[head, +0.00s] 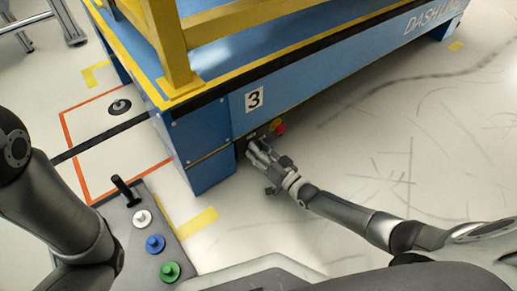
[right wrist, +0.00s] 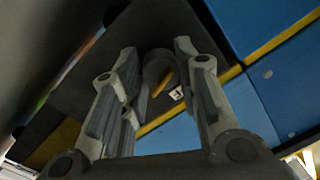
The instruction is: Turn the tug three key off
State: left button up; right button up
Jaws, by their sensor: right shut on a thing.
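The blue tug (head: 205,140) carries a white plate with the number 3 (head: 254,99) on its side. My right gripper (head: 256,152) is at a small dark panel low on that side, below the number. In the right wrist view its two fingers (right wrist: 163,72) stand on either side of a dark round part with a yellowish piece (right wrist: 161,84), which appears to be the key switch. The gripper is shut on this part. In the head view the gripper covers the key, and I cannot tell which way it is turned. My left gripper is not in view.
A red button (head: 278,127) sits on the panel just right of my right gripper. Yellow railing (head: 175,50) rises from the tug's deck. A grey console with white, blue (head: 155,243) and green knobs is at lower left. The floor on the right is clear.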

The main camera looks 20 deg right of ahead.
jog(key=n+p, duration=0.1)
jog(key=n, duration=0.2)
jog(key=shift+r+n+p, duration=0.1)
jog(key=shift+n+p, duration=0.2)
jog(key=shift+p, duration=0.05)
jog(key=n+p, duration=0.1)
jog(key=n, duration=0.1)
jog(key=shift+n+h, duration=0.3)
jog(key=n+p, duration=0.1)
jog(key=n, duration=0.4)
jog(key=shift+n+h+p, duration=0.3)
jog(key=shift+n+h, duration=0.1)
jog(key=shift+n, duration=0.9)
jog(key=o, duration=1)
jog(key=shift+d, duration=0.1)
jog(key=v, duration=1.2)
